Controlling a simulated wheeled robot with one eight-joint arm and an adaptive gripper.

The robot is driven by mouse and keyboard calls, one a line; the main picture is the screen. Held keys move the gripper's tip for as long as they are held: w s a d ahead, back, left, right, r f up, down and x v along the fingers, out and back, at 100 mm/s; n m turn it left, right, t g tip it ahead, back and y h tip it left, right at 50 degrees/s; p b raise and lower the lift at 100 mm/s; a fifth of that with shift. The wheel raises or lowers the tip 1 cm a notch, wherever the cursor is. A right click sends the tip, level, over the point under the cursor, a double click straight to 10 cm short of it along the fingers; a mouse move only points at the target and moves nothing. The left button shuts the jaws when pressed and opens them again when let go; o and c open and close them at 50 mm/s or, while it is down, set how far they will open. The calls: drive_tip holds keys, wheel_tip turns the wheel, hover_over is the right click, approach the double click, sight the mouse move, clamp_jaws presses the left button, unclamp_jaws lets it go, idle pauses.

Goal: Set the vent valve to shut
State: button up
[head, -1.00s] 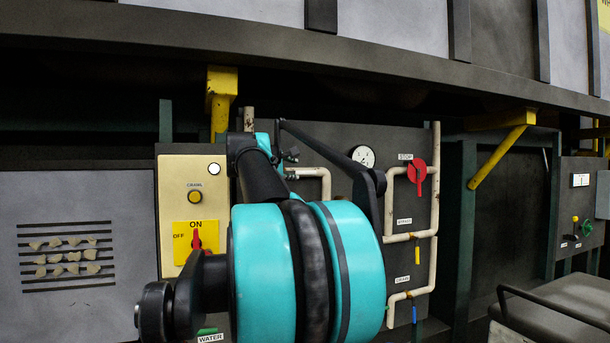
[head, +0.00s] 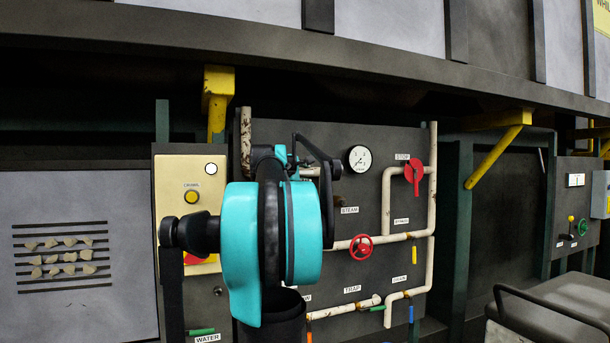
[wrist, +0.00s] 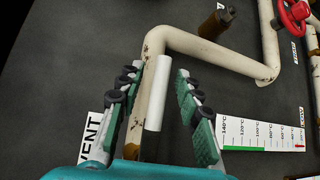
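In the wrist view, the VENT label (wrist: 92,140) is partly covered by the left finger of my gripper (wrist: 157,80). A white cylindrical handle (wrist: 158,92), seemingly the vent valve's lever, lies along the rusty cream pipe (wrist: 152,45), between my two fingers. The fingers are apart, one on each side of the handle, with a visible gap on the right. Whether the left finger touches the pipe or handle cannot be told. In the head view, my gripper (head: 308,158) is at the panel, largely hidden by my arm, which also hides the vent valve.
The dark panel (head: 385,205) also carries a red wheel (head: 361,247), a gauge (head: 359,158), a red STOP handle (head: 414,173) and cream pipes. A temperature scale (wrist: 262,134) is right of my fingers. A yellow bracket (head: 217,95) hangs above left.

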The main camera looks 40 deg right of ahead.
clamp_jaws()
idle(0.5)
drive_tip(key=w+a+f+m+y, duration=0.1)
drive_tip(key=a+f+m+y, duration=0.7)
drive_tip(key=y, duration=0.5)
drive_tip(key=shift+w+t+y, duration=0.3)
drive_tip(key=shift+w, duration=0.1)
idle(0.5)
idle(0.4)
